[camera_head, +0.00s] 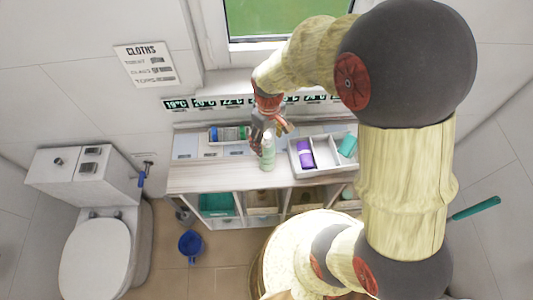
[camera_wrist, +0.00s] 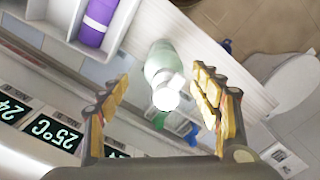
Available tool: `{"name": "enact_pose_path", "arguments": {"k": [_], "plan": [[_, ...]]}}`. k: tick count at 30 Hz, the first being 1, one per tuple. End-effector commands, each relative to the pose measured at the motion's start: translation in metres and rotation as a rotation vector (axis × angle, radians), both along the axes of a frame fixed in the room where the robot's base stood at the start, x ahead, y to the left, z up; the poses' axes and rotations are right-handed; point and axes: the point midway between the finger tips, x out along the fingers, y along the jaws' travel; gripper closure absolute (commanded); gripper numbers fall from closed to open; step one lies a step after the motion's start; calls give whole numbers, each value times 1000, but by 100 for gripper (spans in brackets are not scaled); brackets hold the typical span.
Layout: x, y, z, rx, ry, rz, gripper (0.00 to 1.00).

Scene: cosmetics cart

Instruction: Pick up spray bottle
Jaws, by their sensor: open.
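The spray bottle (camera_head: 267,154) is pale green and stands upright on the wooden cabinet top, near its front edge. In the wrist view the spray bottle (camera_wrist: 161,62) shows from above, with its white top towards the camera, between the two fingers. My gripper (camera_head: 270,135) is over and just behind the bottle in the head view. In the wrist view my gripper (camera_wrist: 160,105) has its fingers spread wide, one on each side of the bottle. I see no contact between the fingers and the bottle.
A white divided tray (camera_head: 293,160) with a purple bottle (camera_head: 304,153) and a teal item (camera_head: 347,146) stands right of the spray bottle. A small tray with blue and green items (camera_head: 229,133) is at the left back. Temperature signs (camera_head: 232,103) line the wall.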

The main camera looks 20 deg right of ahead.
Motion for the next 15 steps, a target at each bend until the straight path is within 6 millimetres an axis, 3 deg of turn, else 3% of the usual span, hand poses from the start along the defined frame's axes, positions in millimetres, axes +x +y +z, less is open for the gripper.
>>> {"name": "enact_pose_path", "arguments": {"k": [9,15], "plan": [[-2,5,-42,0,1,0,36],[-1,5,-51,0,-2,-1,36]]}}
